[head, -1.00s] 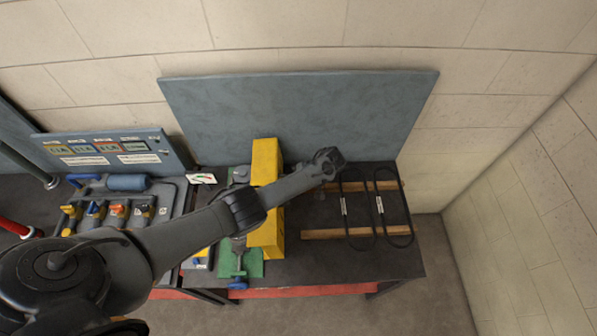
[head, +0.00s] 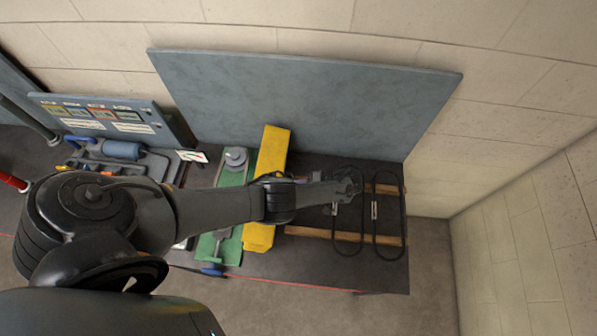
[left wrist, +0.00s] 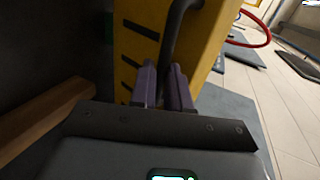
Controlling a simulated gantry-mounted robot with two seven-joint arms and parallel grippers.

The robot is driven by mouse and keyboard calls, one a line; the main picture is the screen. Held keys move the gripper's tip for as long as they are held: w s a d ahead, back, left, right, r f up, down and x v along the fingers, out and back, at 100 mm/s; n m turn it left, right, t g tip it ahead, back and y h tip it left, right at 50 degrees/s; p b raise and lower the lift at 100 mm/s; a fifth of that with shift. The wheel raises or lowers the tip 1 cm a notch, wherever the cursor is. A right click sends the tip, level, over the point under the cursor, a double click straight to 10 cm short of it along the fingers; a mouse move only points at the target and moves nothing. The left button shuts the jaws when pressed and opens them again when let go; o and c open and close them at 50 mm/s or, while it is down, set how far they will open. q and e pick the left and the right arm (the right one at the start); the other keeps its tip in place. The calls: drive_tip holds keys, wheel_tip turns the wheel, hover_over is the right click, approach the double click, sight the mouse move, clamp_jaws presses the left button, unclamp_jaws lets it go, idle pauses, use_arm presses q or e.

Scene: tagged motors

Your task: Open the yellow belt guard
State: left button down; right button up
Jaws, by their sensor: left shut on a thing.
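The yellow belt guard (head: 272,150) is a long bar-like cover on the dark bench, lying along the right side of the green machine base (head: 232,178). A grey pulley (head: 236,158) shows uncovered at the base's far end. The guard also fills the upper middle of the left wrist view (left wrist: 140,45), with black slots and a dark curved handle (left wrist: 178,30). My left gripper (left wrist: 163,82) is shut on this handle, its purple fingers on either side. My right gripper is not in view.
Two black belts (head: 376,238) lie on wooden strips (head: 322,234) at the bench's right. A blue-grey panel (head: 300,95) stands behind the bench. A control board (head: 110,118) and colored-handled parts are at left. A red hose (left wrist: 262,40) shows in the wrist view.

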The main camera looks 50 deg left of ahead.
use_arm(q)
drive_tip(key=shift+s+f, duration=0.1)
drive_tip(key=shift+f, duration=0.45)
drive_tip(key=c, duration=1.4)
unclamp_jaws()
drive_tip(key=shift+o, duration=1.3)
drive_tip(key=shift+s+d, duration=0.1)
drive_tip(key=shift+d, duration=0.15)
drive_tip(key=shift+r, duration=0.15)
drive_tip(key=b+v, duration=0.4)
drive_tip(key=v, duration=0.7)
drive_tip(key=shift+b, duration=0.4)
